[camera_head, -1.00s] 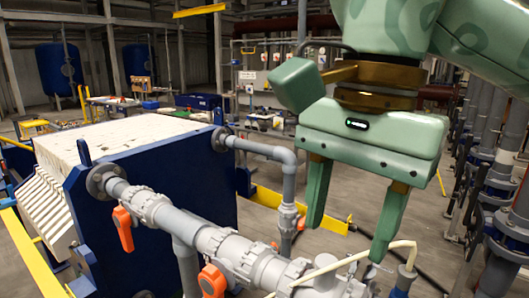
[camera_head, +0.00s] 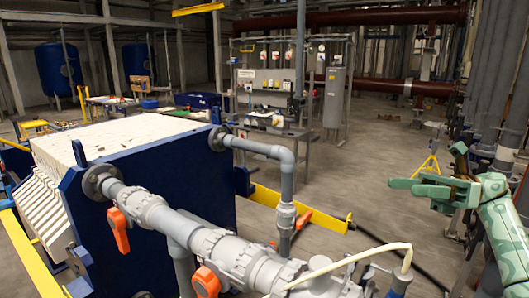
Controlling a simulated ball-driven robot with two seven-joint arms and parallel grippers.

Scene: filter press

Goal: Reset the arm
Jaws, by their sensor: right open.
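My right gripper (camera_head: 412,181) is green and shows at the right edge of the head view, with its fingers pointing left. It is open and holds nothing that I can see. My right arm (camera_head: 501,232) comes up from the lower right corner and is folded at the right side. The gripper is well clear of the filter press (camera_head: 160,205) and its grey pipe (camera_head: 180,221), over open floor in the picture. My left gripper does not show.
Orange valve handles (camera_head: 119,230) sit on the grey pipe. A cream hose (camera_head: 350,261) arcs at the lower middle. Grey vertical pipes (camera_head: 484,100) stand behind my right arm. A workbench (camera_head: 270,128) stands at the back. The middle floor (camera_head: 350,175) is mostly clear.

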